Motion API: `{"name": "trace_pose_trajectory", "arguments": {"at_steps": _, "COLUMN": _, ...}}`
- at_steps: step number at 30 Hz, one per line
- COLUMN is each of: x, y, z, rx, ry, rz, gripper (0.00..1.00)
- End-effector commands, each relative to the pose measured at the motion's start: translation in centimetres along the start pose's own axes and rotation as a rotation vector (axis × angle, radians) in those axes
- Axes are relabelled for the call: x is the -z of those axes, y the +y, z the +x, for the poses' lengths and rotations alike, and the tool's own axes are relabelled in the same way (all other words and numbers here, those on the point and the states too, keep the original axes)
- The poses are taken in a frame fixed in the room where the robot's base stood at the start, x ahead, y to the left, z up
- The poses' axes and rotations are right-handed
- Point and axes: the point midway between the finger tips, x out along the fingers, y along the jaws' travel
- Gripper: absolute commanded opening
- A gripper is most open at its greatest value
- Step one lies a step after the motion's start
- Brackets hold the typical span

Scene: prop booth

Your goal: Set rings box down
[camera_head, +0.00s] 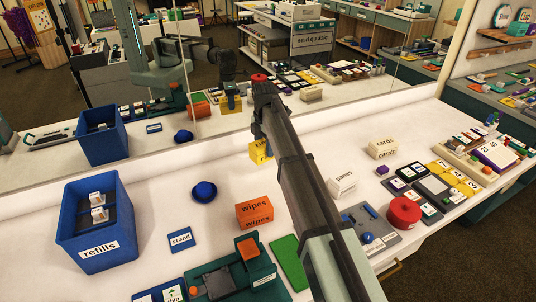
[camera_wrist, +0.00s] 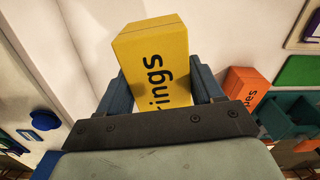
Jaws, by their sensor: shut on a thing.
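The yellow rings box (camera_wrist: 155,65) is between the two fingers of my gripper (camera_wrist: 161,88) in the wrist view, its "rings" label facing the camera. My gripper is shut on it. In the head view, part of the rings box (camera_head: 260,152) shows beside my arm, near the back of the white table (camera_head: 150,210). My arm hides the rest of it and the fingers. I cannot tell whether its base touches the table.
An orange wipes box (camera_head: 254,212), a blue bowl-like item (camera_head: 204,191) and a blue refills bin (camera_head: 88,225) stand left of my arm. A white pens box (camera_head: 342,187) and cards box (camera_head: 382,148) stand right. A mirror (camera_head: 180,90) runs along the back.

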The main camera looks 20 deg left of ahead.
Motion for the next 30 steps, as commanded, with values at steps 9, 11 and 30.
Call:
{"name": "trace_pose_trajectory", "arguments": {"at_steps": 9, "x": -6.0, "y": -2.4, "z": -1.0, "rx": 0.002, "ry": 0.001, "rz": 0.077, "gripper": 0.31}}
{"name": "trace_pose_trajectory", "arguments": {"at_steps": 11, "x": -8.2, "y": -3.1, "z": -1.0, "rx": 0.003, "ry": 0.001, "rz": 0.105, "gripper": 0.31}}
{"name": "trace_pose_trajectory", "arguments": {"at_steps": 30, "x": -25.7, "y": -4.2, "z": -1.4, "rx": 0.003, "ry": 0.002, "rz": 0.222, "gripper": 0.31}}
